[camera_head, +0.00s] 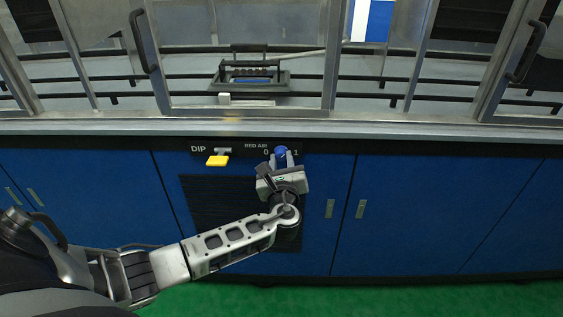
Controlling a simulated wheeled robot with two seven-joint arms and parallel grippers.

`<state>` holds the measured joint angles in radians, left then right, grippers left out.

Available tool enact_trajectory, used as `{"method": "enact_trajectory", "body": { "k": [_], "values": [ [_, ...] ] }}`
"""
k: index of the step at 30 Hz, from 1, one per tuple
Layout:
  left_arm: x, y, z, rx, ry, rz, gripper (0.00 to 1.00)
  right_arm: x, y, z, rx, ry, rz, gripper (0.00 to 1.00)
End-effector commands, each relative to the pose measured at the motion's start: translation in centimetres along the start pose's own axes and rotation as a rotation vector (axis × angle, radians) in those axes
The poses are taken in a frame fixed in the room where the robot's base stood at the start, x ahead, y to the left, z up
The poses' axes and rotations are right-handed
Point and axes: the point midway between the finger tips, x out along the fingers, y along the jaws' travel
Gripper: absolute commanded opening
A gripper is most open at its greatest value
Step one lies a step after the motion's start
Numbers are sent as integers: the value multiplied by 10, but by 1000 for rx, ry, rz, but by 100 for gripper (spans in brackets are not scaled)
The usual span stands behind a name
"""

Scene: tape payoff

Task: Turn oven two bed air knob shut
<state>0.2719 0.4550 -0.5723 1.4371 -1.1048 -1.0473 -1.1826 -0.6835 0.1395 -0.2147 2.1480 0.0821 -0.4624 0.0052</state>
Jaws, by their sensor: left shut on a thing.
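The blue bed air knob (281,152) sits on the dark strip of the blue cabinet front, between the marks 0 and 1 under the BED AIR label. My left gripper (281,160) reaches up to it from below and is shut on it, a finger on each side. The fingers and gripper body hide part of the knob, so its exact angle is hard to tell. My right gripper is not in view.
A yellow handle (217,160) under the DIP label is left of the knob. A dark louvred panel (215,205) lies behind my arm. Above the metal ledge (400,128) are framed glass doors with a black handle (143,42). The green floor (400,298) is clear.

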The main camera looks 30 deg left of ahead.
Motion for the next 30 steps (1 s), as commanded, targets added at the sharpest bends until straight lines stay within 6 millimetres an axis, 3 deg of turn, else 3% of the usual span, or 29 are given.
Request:
{"method": "enact_trajectory", "body": {
  "k": [30],
  "values": [
    [-1, 1, -3, -928, 51, 12, 5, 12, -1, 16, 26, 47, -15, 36]
  ]
}}
